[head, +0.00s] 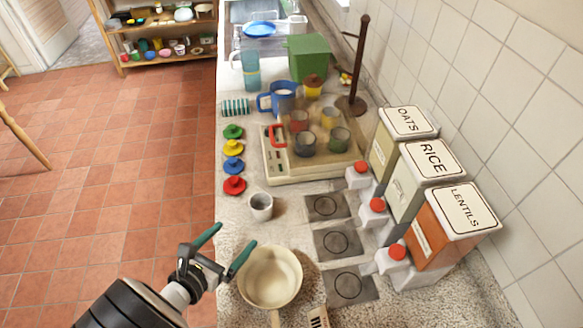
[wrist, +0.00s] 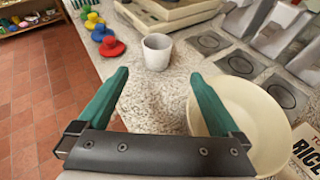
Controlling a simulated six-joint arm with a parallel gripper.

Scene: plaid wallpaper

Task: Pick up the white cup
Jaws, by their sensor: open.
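The white cup (head: 261,207) stands upright on the speckled counter, in front of the tray and left of the grey square pads. In the wrist view the white cup (wrist: 157,52) is ahead of my fingertips and roughly between their lines. My gripper (head: 226,250) is open and empty, with green fingers, at the counter's left edge, nearer than the cup and apart from it. In the wrist view my gripper (wrist: 157,76) has its fingers spread wide.
A cream pan (head: 268,277) stands close to my right finger. Several coloured knobbed discs (head: 234,185) line the left edge. A cream tray (head: 318,178) with cups is behind the white cup. Canisters (head: 428,160) and dispensers stand at right. The counter left of the pan is clear.

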